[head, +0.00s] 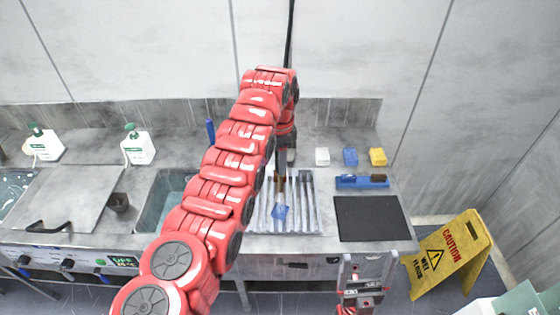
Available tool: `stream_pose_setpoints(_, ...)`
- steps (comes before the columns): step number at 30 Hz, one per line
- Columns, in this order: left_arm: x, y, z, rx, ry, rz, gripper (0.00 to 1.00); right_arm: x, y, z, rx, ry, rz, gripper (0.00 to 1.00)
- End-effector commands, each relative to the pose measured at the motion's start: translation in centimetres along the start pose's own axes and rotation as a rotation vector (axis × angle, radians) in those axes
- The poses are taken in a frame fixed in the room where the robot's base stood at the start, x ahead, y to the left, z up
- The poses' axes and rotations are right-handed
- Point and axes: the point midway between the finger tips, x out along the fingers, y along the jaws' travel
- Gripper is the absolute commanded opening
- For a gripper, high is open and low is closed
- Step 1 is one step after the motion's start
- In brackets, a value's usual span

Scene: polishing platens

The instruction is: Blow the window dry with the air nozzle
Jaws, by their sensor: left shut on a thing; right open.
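A small blue piece (280,212), which looks like the window, lies on the ridged metal rack (313,222) set into the counter. My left arm reaches over the counter from the lower left, and its gripper (282,175) points down above the back of the rack. It is shut on what looks like the air nozzle, which is mostly hidden. A black hose (290,30) hangs from above behind the arm. I cannot tell whether the nozzle touches anything. My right gripper (367,264) is open and empty in front of the counter's front edge.
White, blue and yellow blocks (377,157) stand at the back right, behind a blue tool (362,182) and a black mat (366,219). A yellow caution sign (449,255) stands on the floor.

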Motion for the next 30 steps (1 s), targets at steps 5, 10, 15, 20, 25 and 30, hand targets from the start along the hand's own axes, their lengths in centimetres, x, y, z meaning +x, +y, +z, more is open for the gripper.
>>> stream_pose_setpoints(5,-0.2,0.0,0.0,0.0,0.001,-0.001,0.0,0.0,0.0,0.0,0.0,0.0,0.0,0.89)
stream_pose_setpoints(10,-1.3,0.0,0.0,0.0,0.0,-0.001,0.0,-0.1,0.0,0.0,0.0,0.0,0.0,0.89)
stream_pose_setpoints(15,-3.5,0.0,0.0,0.0,0.0,-0.001,0.0,0.3,0.0,0.0,0.0,0.0,0.0,0.89)
stream_pose_setpoints(20,-4.9,0.0,0.0,0.0,0.001,0.0,0.0,0.8,0.0,-0.1,0.0,0.0,0.0,0.89)
stream_pose_setpoints(25,-5.0,0.0,0.0,0.0,0.0,0.001,0.0,0.7,0.0,-0.1,0.0,0.0,0.0,0.89)
stream_pose_setpoints(30,-5.0,0.0,0.0,0.0,0.0,0.0,0.0,0.7,0.0,-0.1,0.0,0.0,0.0,0.89)
